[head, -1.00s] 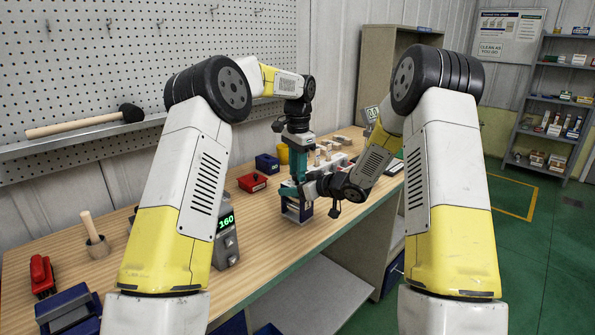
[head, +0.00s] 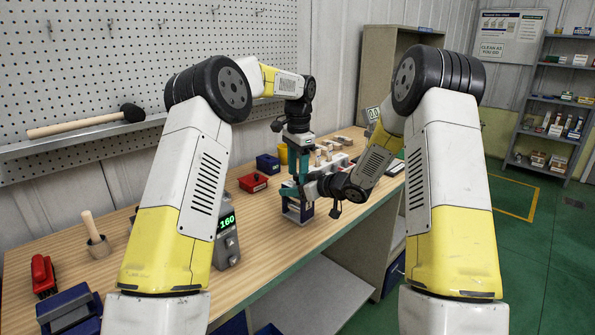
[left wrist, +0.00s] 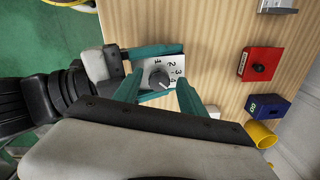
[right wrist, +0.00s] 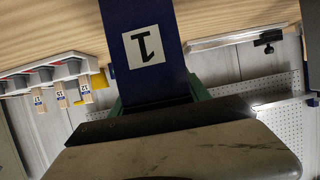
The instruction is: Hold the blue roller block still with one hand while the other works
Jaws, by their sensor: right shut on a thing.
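The blue roller block (head: 297,214) stands on the workbench near its front edge. In the right wrist view its blue face (right wrist: 155,75) carries a white label with a 1. My right gripper (right wrist: 160,97) is shut on this block from the side. In the left wrist view the block's top shows a dark round knob (left wrist: 158,80) beside a white scale (left wrist: 174,68) numbered 1 to 4. My left gripper (left wrist: 160,86) comes from above, its fingers apart on either side of the knob. Whether they touch it I cannot tell. The rollers are mostly hidden.
A red box (head: 253,183), a blue box (head: 267,163) and a yellow cup (head: 283,153) stand behind the block. A device reading 160 (head: 227,240) is at left. A grey tray (head: 335,161) with several labelled sticks lies behind the grippers. The bench between is clear.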

